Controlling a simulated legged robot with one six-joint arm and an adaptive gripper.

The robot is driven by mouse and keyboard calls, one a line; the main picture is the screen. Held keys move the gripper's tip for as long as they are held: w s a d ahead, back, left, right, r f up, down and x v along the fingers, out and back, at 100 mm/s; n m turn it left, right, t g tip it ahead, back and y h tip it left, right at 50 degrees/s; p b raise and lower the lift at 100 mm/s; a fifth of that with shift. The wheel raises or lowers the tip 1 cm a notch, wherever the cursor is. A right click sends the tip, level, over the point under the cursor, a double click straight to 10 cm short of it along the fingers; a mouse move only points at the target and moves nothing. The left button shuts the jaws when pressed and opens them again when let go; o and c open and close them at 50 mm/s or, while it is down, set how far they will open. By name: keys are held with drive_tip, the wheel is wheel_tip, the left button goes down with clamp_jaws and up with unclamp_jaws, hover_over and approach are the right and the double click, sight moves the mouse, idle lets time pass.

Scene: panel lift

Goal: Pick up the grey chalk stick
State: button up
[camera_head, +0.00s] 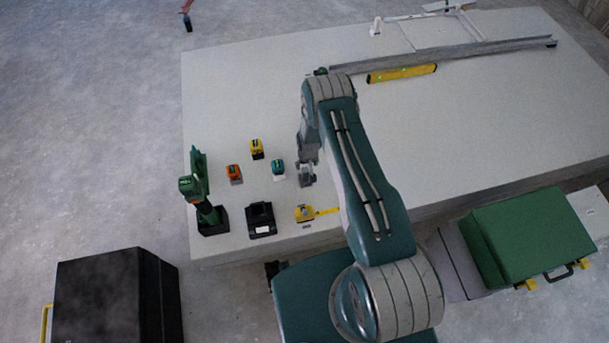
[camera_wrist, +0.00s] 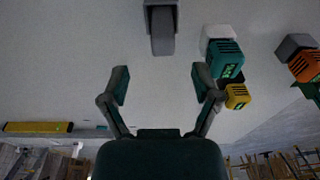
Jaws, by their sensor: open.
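A grey two-tone block (camera_wrist: 162,32), the only plain grey small thing in the wrist view and likely the grey chalk stick, lies at the top centre, cut off by the frame edge. It lines up sideways with the gap between my fingers, beyond their tips. My gripper (camera_wrist: 161,82) is open and empty, its two dark fingers spread apart. In the head view my gripper (camera_head: 308,156) hangs over the pale panel table, left of my arm. The chalk stick is hard to tell from my gripper there.
On the table (camera_head: 230,85) stand a teal block (camera_head: 278,167), an orange block (camera_head: 234,174), a yellow block (camera_head: 257,149), a black case (camera_head: 261,220), a tape measure (camera_head: 305,213) and a green tool (camera_head: 197,190). A yellow level (camera_head: 402,74) lies farther back. The table's middle right is clear.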

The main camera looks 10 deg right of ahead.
sight(305, 170)
drive_tip(key=shift+w+a+f, duration=0.1)
drive_tip(key=shift+w+f, duration=0.1)
drive_tip(key=shift+f, duration=0.95)
drive_tip(key=shift+w+a+f, duration=0.1)
drive_tip(key=shift+w+f, duration=0.1)
drive_tip(key=shift+f, duration=1)
drive_tip(key=shift+w+f, duration=0.2)
drive_tip(key=shift+f, duration=0.95)
drive_tip(key=c, duration=1.1)
